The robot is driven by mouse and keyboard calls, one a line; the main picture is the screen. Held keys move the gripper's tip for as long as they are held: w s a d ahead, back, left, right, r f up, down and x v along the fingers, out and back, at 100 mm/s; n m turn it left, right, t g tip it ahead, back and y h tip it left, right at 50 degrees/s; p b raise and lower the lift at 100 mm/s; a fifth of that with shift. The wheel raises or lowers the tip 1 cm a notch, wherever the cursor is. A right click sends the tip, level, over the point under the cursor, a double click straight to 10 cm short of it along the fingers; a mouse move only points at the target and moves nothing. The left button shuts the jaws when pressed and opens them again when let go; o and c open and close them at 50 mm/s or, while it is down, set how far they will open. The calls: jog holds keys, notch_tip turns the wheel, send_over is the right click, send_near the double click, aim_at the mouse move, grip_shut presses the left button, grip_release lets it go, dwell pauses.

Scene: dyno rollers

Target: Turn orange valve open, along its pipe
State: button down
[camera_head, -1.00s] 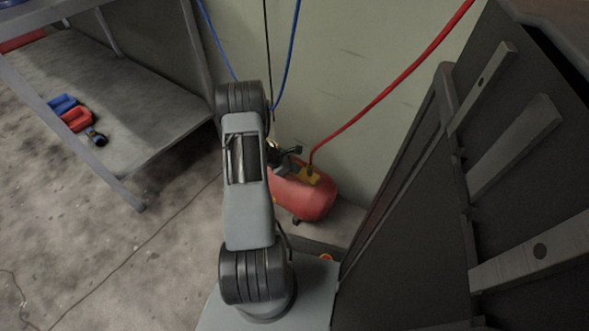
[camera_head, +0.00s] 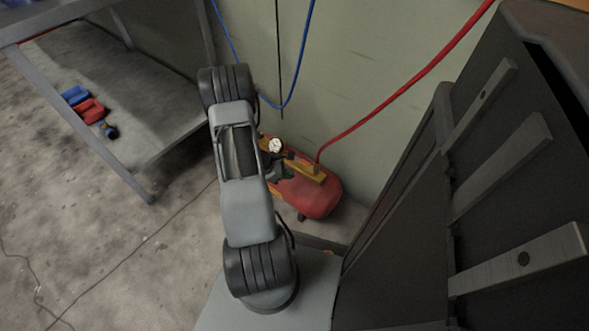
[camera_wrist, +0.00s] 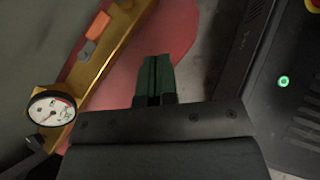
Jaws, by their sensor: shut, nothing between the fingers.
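In the head view, the red tank (camera_head: 312,197) and yellow bar (camera_head: 305,165) show beside my arm; the handle is too small to make out there.
A white round gauge (camera_wrist: 50,113) is at the bar's lower end. A red hose (camera_head: 405,88) rises from the tank along the wall. A dark cabinet (camera_head: 420,190) stands close on the right. A metal shelf table (camera_head: 165,128) is at the left, with open floor before it.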

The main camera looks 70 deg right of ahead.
jog(key=shift+w+a+r+p, duration=0.25)
jog(key=shift+a+r+p, duration=0.05)
jog(key=shift+a+r, duration=0.45)
jog(key=shift+w+a+r+p, duration=0.25)
jog(key=shift+a+r, duration=0.35)
jog(key=shift+r, duration=0.1)
jog(key=w+a+r+m+t+p, duration=0.15)
jog(key=w+a+r+p, duration=0.4)
jog(key=r, duration=0.65)
jog(key=w+a+r+m+t+p, duration=0.15)
jog(key=w+a+r+p, duration=0.45)
jog(key=r, duration=0.6)
jog(key=w+a+r+m+t+p, duration=0.1)
jog(key=w+a+r+t+p, duration=0.25)
jog(key=r+p, duration=0.65)
jog(key=a+r+t+y+p, duration=0.2)
jog(key=a+r+p, duration=0.3)
jog(key=a+r, duration=0.4)
jog(key=a+r+m+t+y+p, duration=0.1)
jog(key=a+r+p, duration=0.4)
jog(key=a+r, duration=0.5)
notch_tip(320, 180, up, 8)
jog(key=shift+w+a+f+t+y+p, duration=0.1)
jog(key=shift+w+a+t+y+p, duration=0.3)
jog(key=shift+t, duration=0.75)
jog(key=shift+d, duration=0.1)
